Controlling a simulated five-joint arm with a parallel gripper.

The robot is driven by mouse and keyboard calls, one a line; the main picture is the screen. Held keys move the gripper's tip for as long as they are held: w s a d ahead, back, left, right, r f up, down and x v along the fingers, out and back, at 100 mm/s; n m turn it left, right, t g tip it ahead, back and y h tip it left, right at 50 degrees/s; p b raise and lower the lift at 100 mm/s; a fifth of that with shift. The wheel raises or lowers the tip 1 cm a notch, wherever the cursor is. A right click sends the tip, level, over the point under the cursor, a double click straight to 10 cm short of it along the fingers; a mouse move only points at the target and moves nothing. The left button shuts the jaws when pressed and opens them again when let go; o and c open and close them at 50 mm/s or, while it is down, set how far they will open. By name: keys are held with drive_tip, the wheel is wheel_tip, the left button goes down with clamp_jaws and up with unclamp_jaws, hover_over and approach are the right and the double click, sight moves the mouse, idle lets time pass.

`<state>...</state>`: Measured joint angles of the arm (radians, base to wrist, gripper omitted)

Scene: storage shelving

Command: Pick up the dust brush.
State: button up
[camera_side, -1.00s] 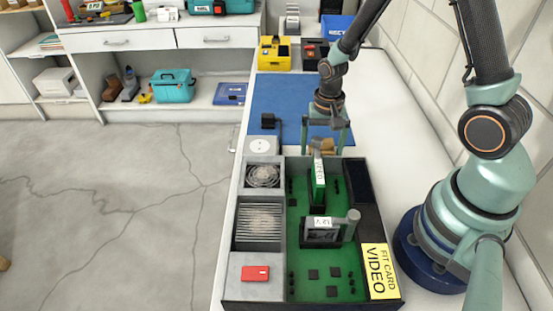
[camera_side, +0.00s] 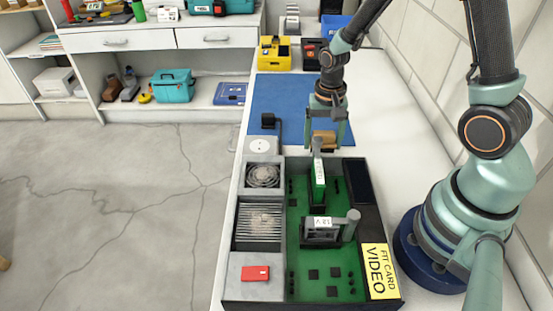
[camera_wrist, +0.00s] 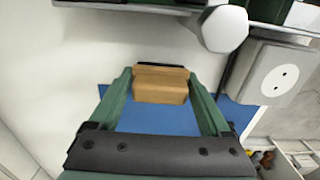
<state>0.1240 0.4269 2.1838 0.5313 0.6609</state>
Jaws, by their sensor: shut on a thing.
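The dust brush (camera_side: 323,137) shows as a small tan wooden block at the far edge of the open computer case, by the blue mat. In the wrist view the brush (camera_wrist: 160,86) sits between the two green fingers, with a thin dark strip along its far edge. My gripper (camera_side: 326,141) points down and is shut on the brush; it also shows in the wrist view (camera_wrist: 161,80). The brush's underside is hidden, so I cannot tell whether it touches the surface.
The computer case (camera_side: 228,292) stands just in front, with a green upright card (camera_side: 319,183) and a grey-handled lever (camera_side: 353,222) rising from it. A white socket box (camera_side: 263,146) is to the left. The blue mat (camera_side: 285,95) behind is mostly clear. Yellow bin (camera_side: 274,58) stands farther back.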

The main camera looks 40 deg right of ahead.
sight(324, 132)
wheel_tip(324, 132, up, 18)
drive_tip(key=shift+f, duration=0.15)
